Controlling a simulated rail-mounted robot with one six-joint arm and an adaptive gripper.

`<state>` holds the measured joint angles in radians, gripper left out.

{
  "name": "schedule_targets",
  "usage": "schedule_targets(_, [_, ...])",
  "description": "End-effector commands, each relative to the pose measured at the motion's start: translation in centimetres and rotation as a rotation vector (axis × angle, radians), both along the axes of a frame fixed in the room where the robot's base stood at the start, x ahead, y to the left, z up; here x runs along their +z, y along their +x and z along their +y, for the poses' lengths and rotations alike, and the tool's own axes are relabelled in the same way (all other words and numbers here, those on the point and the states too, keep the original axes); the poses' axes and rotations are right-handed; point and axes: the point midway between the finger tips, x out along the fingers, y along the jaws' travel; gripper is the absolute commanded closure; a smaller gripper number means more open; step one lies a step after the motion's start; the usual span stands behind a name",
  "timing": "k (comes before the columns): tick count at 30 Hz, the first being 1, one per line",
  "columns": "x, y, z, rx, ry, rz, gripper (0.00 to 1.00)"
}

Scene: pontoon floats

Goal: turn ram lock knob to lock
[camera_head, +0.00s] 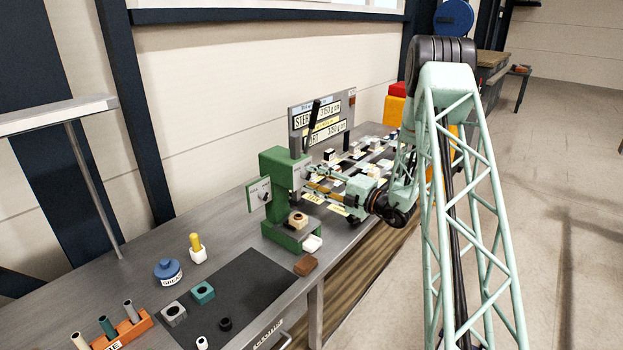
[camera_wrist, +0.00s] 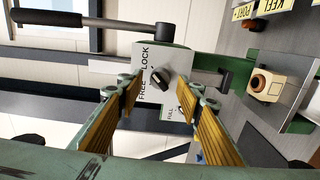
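The ram lock knob (camera_wrist: 160,79) is a small black knob on a pale plate (camera_wrist: 150,60) marked FREE and LOCK in the wrist view. It sits between and beyond my two fingers, and I see no contact. I cannot tell which word it points to. My gripper (camera_wrist: 158,100) is open and empty, with one yellow-padded finger on each side of the knob. In the head view my gripper (camera_head: 318,182) reaches from the right to the front of the green press (camera_head: 283,205). I cannot make out the lock knob there.
A black-handled lever (camera_head: 312,115) rises from the press; it crosses the top of the wrist view (camera_wrist: 55,17). A block with a brown-topped piece (camera_wrist: 265,83) lies right of the plate. Many small labelled parts cover the bench behind my gripper. A dark mat (camera_head: 245,285) lies in front.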

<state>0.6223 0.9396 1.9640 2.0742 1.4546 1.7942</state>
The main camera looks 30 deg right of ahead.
Motion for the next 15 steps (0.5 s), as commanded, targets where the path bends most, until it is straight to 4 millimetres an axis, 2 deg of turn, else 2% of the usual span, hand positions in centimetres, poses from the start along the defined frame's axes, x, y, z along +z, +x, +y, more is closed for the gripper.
schedule_targets(15, [0.0, -5.9, -2.9, -0.003, 0.0, 0.001, 0.67])
